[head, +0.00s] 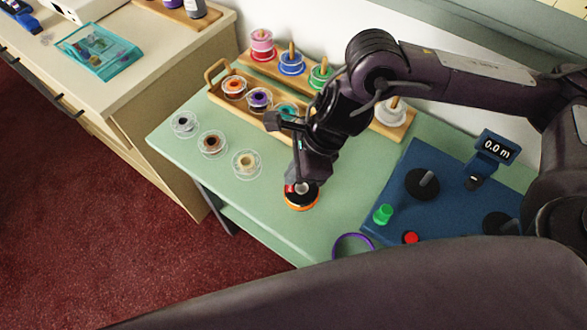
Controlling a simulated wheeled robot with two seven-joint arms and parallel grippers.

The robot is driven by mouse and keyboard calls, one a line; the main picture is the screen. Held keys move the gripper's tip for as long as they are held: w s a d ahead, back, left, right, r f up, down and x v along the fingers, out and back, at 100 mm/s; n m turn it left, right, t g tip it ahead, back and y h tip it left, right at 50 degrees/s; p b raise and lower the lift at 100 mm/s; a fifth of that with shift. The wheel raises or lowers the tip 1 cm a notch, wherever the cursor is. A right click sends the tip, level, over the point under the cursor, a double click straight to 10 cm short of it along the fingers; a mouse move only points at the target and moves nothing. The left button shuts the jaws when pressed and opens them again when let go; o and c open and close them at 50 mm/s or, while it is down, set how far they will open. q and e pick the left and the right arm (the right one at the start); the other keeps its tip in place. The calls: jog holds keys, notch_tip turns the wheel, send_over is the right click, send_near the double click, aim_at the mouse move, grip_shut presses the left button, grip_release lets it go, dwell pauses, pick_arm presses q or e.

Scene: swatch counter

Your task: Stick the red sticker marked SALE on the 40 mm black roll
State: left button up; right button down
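A black roll with an orange rim (301,203) lies flat on the green counter, near its front edge. My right gripper (299,183) points down right over this roll, its tips at or just above the roll's top. Small red and white patches show at the tips; whether they are the SALE sticker, and whether they touch the roll, I cannot tell. The arm hides part of the roll's top, and the finger gap is not clear. No size marking or SALE lettering is readable. My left gripper is not in view.
Clear-flanged spools (246,164) lie left of the roll. Wooden racks (225,97) with coloured spools stand behind. A blue board (440,175) with a 0.0 m display (497,148), a green piece (383,214) and a red button-like disc (411,238) is at right. A purple ring (352,247) lies in front.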

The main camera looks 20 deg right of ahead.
jog(key=shift+f+b, duration=0.4)
jog(key=shift+b, duration=0.3)
dwell(2.2)
jog(key=c, duration=1.6)
grip_release()
jog(key=shift+r, duration=0.1)
notch_tip(320, 180, up, 7)
jog(key=p, duration=0.4)
